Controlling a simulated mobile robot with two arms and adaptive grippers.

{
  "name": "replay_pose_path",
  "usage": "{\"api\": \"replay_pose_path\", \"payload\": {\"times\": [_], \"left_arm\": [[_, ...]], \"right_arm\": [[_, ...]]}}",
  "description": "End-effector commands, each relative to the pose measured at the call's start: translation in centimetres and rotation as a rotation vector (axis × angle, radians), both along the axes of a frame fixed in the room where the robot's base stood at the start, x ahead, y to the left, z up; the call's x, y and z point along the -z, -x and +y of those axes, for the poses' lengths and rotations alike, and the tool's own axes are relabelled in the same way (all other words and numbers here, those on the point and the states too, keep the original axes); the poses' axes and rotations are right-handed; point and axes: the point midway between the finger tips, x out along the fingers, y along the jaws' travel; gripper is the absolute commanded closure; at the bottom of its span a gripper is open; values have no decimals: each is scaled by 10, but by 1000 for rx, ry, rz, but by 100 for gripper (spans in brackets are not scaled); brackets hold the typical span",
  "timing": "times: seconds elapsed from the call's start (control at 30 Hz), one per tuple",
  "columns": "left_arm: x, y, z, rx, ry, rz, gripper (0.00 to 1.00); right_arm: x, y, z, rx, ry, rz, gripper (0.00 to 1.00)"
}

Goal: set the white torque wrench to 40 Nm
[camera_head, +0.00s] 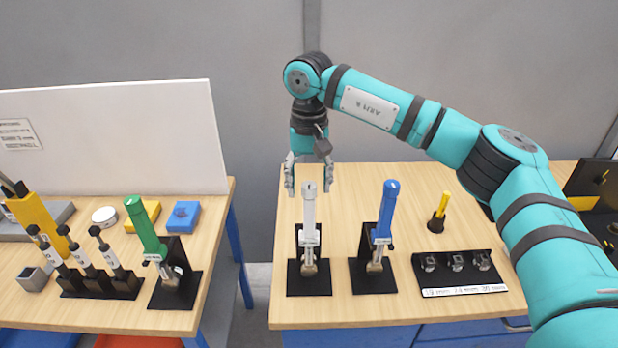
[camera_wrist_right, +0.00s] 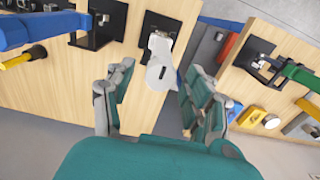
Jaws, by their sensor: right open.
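The white torque wrench (camera_head: 309,222) stands upright in a black stand (camera_head: 309,281) near the left edge of the right table. Its handle end points up. My right gripper (camera_head: 308,184) is open, fingers pointing down, with the top of the white handle between or just in front of the fingertips in the head view. In the right wrist view the white wrench (camera_wrist_right: 160,62) shows beyond the open fingers (camera_wrist_right: 160,108), and I see no clear contact. The scale on the wrench is too small to read. My left gripper is not in view.
A blue wrench (camera_head: 386,212) stands in its own stand just right of the white one. A socket rack (camera_head: 465,270) and a yellow-handled tool (camera_head: 440,211) sit further right. The left table holds a green wrench (camera_head: 146,230) and several screwdrivers. A gap separates the tables.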

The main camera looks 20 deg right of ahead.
Motion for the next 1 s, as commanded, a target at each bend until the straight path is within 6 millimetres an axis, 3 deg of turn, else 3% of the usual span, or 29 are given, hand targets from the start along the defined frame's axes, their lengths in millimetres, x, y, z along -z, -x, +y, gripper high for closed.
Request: {"api": "replay_pose_path", "payload": {"times": [0.33, 0.77, 1.0], "left_arm": [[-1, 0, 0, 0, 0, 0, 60], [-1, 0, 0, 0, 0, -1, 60], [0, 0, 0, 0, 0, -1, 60]], "right_arm": [[5, 0, 0, 0, 0, -1, 46], [5, 0, 0, 0, 0, 0, 100], [5, 0, 0, 20, -1, 0, 100]]}}
